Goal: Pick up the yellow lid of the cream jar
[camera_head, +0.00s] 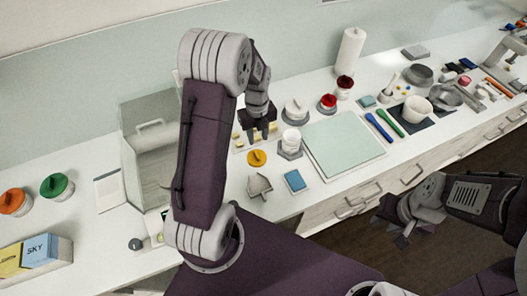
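The yellow lid (257,158), a small round disc with a knob, lies on the white counter. A white open-looking jar (291,141) stands on a grey base just right of it; I cannot tell if it is the cream jar. My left gripper (259,137) points down just behind and above the yellow lid, apart from it. Its dark fingers are spread with nothing visible between them. My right gripper (395,229) is at the lower right, in front of the counter over the floor, with its fingers apart and empty.
A grey scoop-like tray (260,186) and a blue sponge (295,181) lie in front of the lid. A pale green mat (342,143) lies to the right. Red-lidded jars (327,102) stand behind. A clear box (150,150) and orange and green lids (57,186) are left.

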